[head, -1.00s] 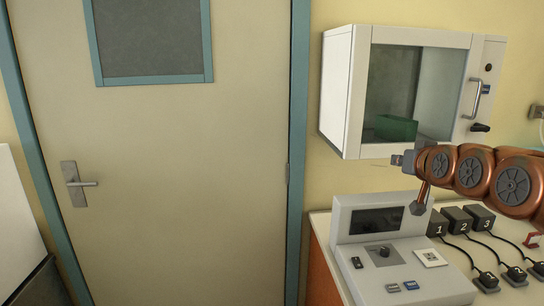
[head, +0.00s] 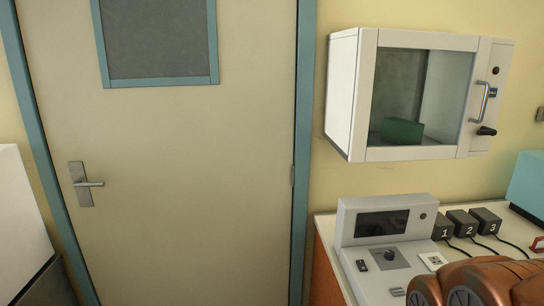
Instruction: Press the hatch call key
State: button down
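The hatch appears to be the white wall cabinet (head: 342,95) with a glass front, at upper right in the head view. Its right-hand panel carries a dark round spot (head: 495,71), a small blue tag, a metal handle (head: 480,104) and a black latch (head: 487,131). Below it stands a light grey console (head: 344,228) with a dark screen (head: 381,224), a knob (head: 389,256) and a black switch (head: 362,265). One small key (head: 398,292) shows at its front. I cannot tell which control is the call key. My copper arm covers the console's lower right; my gripper is not visible.
A green block (head: 402,131) sits inside the glass cabinet. Several black numbered boxes (head: 461,222) with cables stand on the counter right of the console. A teal box (head: 527,185) is at the right edge. A closed door (head: 200,180) fills the left.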

aim_at(492, 93)
jog(key=k, duration=0.65)
jog(key=z, duration=0.75)
jog(key=i, duration=1.25)
jog(key=u, duration=0.65)
